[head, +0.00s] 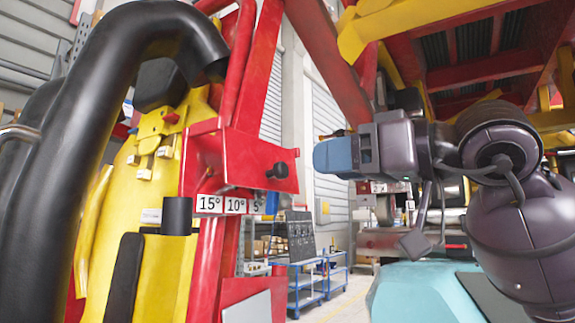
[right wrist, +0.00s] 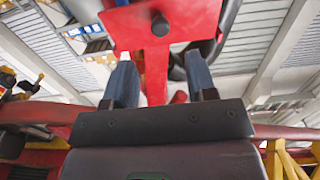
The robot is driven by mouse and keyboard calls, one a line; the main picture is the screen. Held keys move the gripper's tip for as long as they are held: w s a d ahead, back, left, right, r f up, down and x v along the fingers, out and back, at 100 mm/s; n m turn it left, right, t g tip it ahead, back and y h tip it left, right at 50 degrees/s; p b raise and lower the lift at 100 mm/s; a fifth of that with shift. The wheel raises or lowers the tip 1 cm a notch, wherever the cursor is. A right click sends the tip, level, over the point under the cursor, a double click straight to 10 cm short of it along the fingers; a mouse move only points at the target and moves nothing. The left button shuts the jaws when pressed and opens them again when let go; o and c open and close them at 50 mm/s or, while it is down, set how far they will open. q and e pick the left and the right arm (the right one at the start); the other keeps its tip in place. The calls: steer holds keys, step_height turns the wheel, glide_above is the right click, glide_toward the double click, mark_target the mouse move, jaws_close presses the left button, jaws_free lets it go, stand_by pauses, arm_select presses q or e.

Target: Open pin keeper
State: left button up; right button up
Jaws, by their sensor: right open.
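A red bracket box (head: 235,160) on the red frame carries a short black knob (head: 281,170) sticking out of its right side; this looks like the pin keeper's pin. In the right wrist view the knob (right wrist: 160,25) stands out from the red plate (right wrist: 195,18), ahead of the fingers and centred between them. My right gripper (head: 318,157) is open and empty, its blue fingers pointing left at the knob with a small gap. In the right wrist view my right gripper (right wrist: 160,75) shows two spread fingers. My left gripper is not in view.
A yellow seat (head: 155,270) with a thick black restraint bar (head: 120,50) fills the left. Angle labels (head: 222,204) sit below the bracket. Red and yellow beams (head: 330,60) pass above my right arm. A blue shelf cart (head: 308,285) stands farther back.

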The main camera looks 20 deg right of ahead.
mark_target(285, 169)
steer(key=p+x, duration=0.1)
steer(key=x, duration=0.7)
steer(key=shift+w+a, duration=0.1)
jaws_close()
